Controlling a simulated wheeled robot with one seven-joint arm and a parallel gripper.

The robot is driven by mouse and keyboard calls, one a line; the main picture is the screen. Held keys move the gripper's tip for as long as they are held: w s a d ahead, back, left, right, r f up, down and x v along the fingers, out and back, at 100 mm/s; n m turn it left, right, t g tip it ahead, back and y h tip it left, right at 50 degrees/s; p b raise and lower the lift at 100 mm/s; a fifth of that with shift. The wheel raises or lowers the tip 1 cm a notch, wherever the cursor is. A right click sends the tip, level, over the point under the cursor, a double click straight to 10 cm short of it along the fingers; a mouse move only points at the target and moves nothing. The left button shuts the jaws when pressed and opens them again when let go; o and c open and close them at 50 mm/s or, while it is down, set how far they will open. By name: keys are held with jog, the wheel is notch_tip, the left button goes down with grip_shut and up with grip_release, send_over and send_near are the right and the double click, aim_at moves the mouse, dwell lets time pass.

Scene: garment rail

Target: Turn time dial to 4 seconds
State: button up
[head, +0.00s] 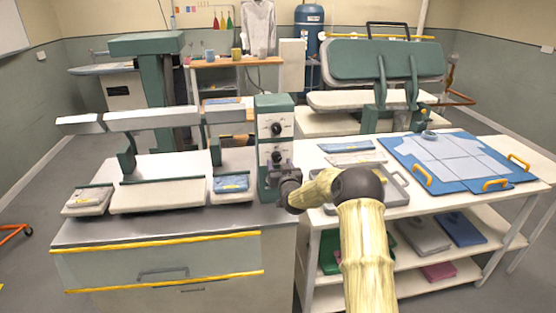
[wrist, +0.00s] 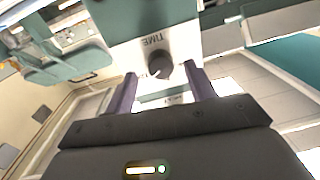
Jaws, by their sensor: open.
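The green control box (head: 275,110) stands at the right end of the press bench and carries two dark round dials on pale plates. The time dial (wrist: 160,68) is a dark knob beside the word TIME, which appears upside down in the wrist view. It is the lower dial (head: 277,156) in the head view. My gripper (head: 279,167) is at the box front by that dial. In the wrist view my gripper (wrist: 158,76) is open, with one finger on each side of the knob. I cannot tell whether they touch it. The dial's scale is too small to read.
The upper dial (head: 277,129) is just above. Pressing arms and pads (head: 152,118) extend left of the box over the grey bench (head: 200,222). A white table (head: 400,205) with a grey tray and a blue folding board (head: 455,160) stands to the right.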

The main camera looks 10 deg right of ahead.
aim_at(277, 157)
jog(key=shift+w+a, duration=0.1)
jog(key=shift+w, duration=1.35)
jog(key=c, duration=1)
jog(key=shift+o, duration=0.2)
